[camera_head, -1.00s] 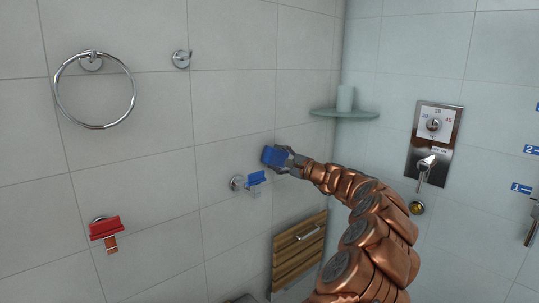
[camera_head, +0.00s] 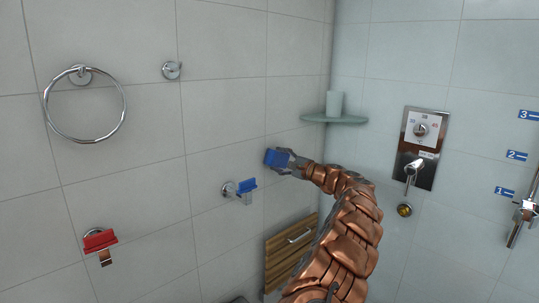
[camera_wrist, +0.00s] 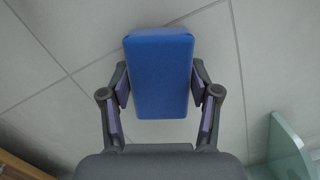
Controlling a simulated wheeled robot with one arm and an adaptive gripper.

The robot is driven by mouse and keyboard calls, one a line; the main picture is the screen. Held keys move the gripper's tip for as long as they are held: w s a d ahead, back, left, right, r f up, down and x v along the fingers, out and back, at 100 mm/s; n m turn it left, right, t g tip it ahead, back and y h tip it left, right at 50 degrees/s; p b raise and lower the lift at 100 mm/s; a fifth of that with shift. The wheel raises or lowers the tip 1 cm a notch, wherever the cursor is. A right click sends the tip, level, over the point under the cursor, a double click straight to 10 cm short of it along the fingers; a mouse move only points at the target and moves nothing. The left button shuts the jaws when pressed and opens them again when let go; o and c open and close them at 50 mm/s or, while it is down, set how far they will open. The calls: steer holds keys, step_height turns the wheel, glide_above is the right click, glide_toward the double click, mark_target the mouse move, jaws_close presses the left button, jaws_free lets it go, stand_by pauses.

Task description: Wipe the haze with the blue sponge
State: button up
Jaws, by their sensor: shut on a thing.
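My gripper (camera_head: 288,163) is shut on the blue sponge (camera_head: 276,158), holding it in front of the left tiled wall in the head view. The wrist view shows the blue sponge (camera_wrist: 161,75) as an upright block between the two fingers of my gripper (camera_wrist: 161,92), with pale tiles behind it. I cannot tell whether the sponge touches the wall. I cannot make out any haze on the tiles in either view.
A blue item on a wall holder (camera_head: 246,188) is left of and below my gripper. A red item (camera_head: 100,240) hangs further left. A towel ring (camera_head: 84,139), hook (camera_head: 172,70), wooden folding seat (camera_head: 290,253), corner shelf (camera_head: 335,118) with a cup (camera_head: 334,104) and shower valve (camera_head: 420,148) surround it.

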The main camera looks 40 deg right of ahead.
mark_target(281, 159)
steer(key=shift+d, duration=0.55)
steer(key=shift+b+v, duration=0.35)
steer(key=shift+v, duration=0.65)
steer(key=shift+a+b+v, duration=0.2)
steer(key=shift+b+v, duration=0.05)
steer(key=shift+v, duration=0.7)
steer(key=shift+a+b+v, duration=0.15)
steer(key=shift+b+v, duration=0.1)
steer(key=shift+v, duration=0.75)
steer(key=shift+s+r, duration=0.1)
steer(key=v, duration=0.3)
steer(key=shift+a+r+b, duration=0.1)
steer(key=shift+a+b, duration=0.05)
steer(key=shift+b, duration=0.25)
